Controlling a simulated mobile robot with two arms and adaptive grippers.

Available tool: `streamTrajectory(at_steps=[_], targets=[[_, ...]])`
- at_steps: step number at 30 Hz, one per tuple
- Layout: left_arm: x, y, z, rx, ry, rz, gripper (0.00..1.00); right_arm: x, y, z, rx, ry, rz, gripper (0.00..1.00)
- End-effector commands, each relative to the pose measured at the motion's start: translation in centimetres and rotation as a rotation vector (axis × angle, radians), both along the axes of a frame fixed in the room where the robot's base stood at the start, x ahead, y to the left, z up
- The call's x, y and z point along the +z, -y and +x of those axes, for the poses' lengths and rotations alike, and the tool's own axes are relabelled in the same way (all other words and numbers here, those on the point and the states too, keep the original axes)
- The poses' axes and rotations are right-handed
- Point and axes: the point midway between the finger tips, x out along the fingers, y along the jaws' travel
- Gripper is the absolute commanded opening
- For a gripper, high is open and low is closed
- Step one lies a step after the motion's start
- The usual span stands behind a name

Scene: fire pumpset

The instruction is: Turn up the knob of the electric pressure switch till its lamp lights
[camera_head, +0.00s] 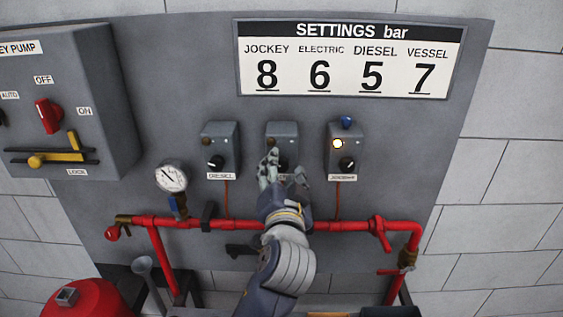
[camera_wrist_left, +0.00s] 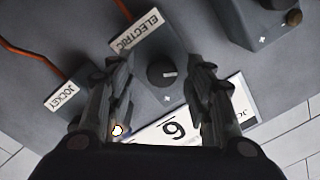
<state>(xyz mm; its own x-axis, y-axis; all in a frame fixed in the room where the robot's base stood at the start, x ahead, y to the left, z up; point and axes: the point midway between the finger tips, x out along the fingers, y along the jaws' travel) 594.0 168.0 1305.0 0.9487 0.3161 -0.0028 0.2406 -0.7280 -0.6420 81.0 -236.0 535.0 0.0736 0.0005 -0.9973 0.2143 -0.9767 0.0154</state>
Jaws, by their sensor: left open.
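The electric pressure switch (camera_head: 283,129) is the middle of three grey boxes on the panel. My left gripper (camera_head: 285,171) is in front of its lower part, fingers spread, hiding its knob in the head view. In the left wrist view the box, labelled ELECTRIC (camera_wrist_left: 139,31), appears upside down. Its black knob (camera_wrist_left: 160,73) with a white mark shows between the open fingers of the left gripper (camera_wrist_left: 162,66); neither finger clearly touches it. My right gripper is not in view.
The diesel switch (camera_head: 221,132) has a dark lamp; the jockey switch (camera_head: 345,131) has a lit one. The settings sign (camera_head: 350,58) gives electric 6. A red pipe (camera_head: 235,224) runs below, with a gauge (camera_head: 171,177) at left. The jockey pump box (camera_head: 75,100) juts out at left.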

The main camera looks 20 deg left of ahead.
Motion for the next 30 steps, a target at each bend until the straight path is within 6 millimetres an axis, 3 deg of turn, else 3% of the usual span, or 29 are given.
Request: streamTrajectory(at_steps=[11,17,30], targets=[[-0.02,0.07,-0.18,0.001,-0.001,0.000,0.48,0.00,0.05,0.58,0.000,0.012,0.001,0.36],[-0.03,0.06,-0.17,0.001,-0.001,0.000,0.05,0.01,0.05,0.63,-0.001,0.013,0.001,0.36],[-0.06,-0.01,-0.12,0.003,0.016,-0.059,0.03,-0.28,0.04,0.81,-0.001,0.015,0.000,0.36]])
